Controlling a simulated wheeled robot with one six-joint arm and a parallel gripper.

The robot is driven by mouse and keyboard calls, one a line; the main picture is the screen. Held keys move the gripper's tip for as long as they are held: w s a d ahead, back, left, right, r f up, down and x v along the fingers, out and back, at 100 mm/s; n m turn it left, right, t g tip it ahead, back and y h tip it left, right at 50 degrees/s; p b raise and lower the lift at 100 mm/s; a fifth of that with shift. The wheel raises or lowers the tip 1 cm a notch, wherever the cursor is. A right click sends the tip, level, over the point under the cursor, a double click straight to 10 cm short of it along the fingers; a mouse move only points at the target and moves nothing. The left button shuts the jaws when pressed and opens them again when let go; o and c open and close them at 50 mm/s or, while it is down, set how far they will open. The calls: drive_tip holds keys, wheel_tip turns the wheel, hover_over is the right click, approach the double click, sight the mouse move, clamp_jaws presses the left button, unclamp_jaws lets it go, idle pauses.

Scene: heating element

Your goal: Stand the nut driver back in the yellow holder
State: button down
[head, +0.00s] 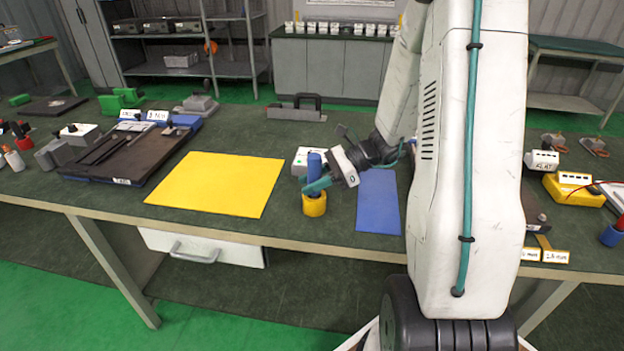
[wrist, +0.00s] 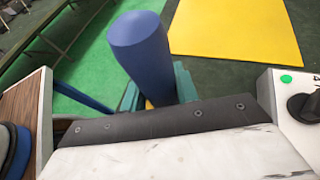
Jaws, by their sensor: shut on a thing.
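The nut driver (head: 314,174) has a blue handle and stands upright at the yellow holder (head: 314,205) near the front edge of the bench. My gripper (head: 317,184) is shut on the blue handle from the right, with its green fingers just above the holder. In the wrist view the blue handle (wrist: 142,58) fills the space between the fingers. The lower end of the nut driver is hidden by the holder and fingers, so I cannot tell how deep it sits.
A yellow mat (head: 215,183) lies left of the holder and a blue mat (head: 378,200) lies to its right. A white box (head: 303,158) with a black knob (wrist: 303,106) stands just behind. A dark tray (head: 124,160) is farther left.

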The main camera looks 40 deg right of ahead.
drive_tip(key=c, duration=1)
unclamp_jaws()
drive_tip(key=shift+f, duration=0.1)
drive_tip(key=v, duration=0.8)
drive_tip(key=shift+w, duration=0.1)
